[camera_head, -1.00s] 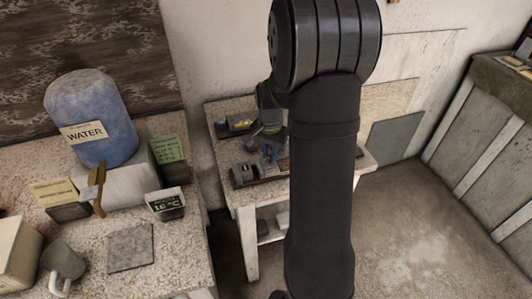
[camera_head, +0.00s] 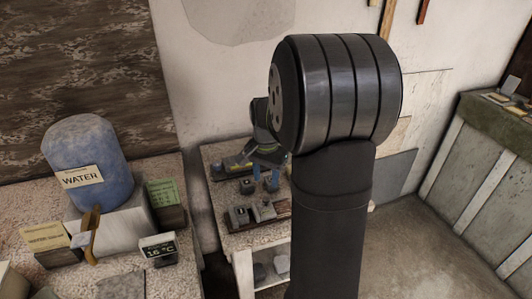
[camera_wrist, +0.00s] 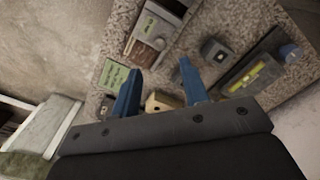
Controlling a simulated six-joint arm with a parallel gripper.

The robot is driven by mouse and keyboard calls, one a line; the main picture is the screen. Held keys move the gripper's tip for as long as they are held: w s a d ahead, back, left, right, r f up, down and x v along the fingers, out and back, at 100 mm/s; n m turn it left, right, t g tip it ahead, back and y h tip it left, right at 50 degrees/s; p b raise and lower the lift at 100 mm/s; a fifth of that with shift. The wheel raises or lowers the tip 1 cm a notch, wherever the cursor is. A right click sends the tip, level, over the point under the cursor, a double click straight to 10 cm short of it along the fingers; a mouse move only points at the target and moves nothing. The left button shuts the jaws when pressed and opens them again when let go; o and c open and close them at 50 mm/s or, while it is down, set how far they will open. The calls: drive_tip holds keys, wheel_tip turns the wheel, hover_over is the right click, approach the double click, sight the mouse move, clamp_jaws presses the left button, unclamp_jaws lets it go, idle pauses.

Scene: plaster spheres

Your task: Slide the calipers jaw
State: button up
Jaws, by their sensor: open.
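A dark wooden rail with grey blocks (camera_head: 240,217) lies along the front of the small speckled bench in the head view. It may be the calipers, but I cannot make out its jaw for certain. In the wrist view a long wooden piece with a grey block (camera_wrist: 148,52) lies beyond my fingers and may be the same thing. My gripper (camera_wrist: 160,84) is open, its two blue fingers apart with nothing held between them. It also shows in the head view (camera_head: 267,180), over the bench and behind the rail, partly hidden by my arm.
In the wrist view, a small wooden block (camera_wrist: 162,102) shows near the fingers, with a green card (camera_wrist: 113,75), a dark grey block (camera_wrist: 216,50) and a tray with a yellow-green piece (camera_wrist: 258,75) around. A blue water jug (camera_head: 88,160) stands on the left counter.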

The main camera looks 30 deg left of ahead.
wheel_tip(320, 180, up, 10)
drive_tip(key=f, duration=0.1)
hover_over(265, 199)
drive_tip(key=shift+w+d+r, duration=0.1)
drive_tip(key=shift+d+r, duration=0.05)
drive_tip(key=shift+r, duration=0.1)
drive_tip(key=shift+f, duration=0.15)
wheel_tip(265, 199, down, 17)
drive_tip(key=shift+f, duration=0.15)
drive_tip(key=shift+s+a, duration=0.35)
idle(0.5)
